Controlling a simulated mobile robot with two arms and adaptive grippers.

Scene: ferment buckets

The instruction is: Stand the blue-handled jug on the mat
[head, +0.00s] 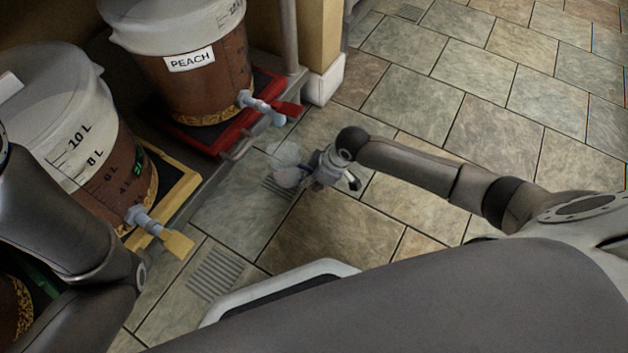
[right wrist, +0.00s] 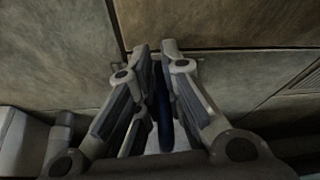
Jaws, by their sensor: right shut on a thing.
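My right gripper (head: 325,172) is shut on the blue handle of the jug, out over the tiled floor. The jug (head: 287,163) is clear and see-through, to the left of the gripper in the head view, so its outline is faint and I cannot tell its exact tilt. In the right wrist view the blue handle (right wrist: 163,115) shows between the fingers (right wrist: 155,60). The jug seems held above the floor. I cannot make out the mat in either view. My left arm shows at the left edge, but its gripper is out of view.
A bucket labelled PEACH (head: 190,55) stands on a red tray (head: 180,138), its red-handled tap (head: 265,105) sticking out toward the jug. A second bucket (head: 75,135) with a yellow tap (head: 165,235) stands nearer. A floor grate (head: 213,275) lies in front. Tiled floor at right is clear.

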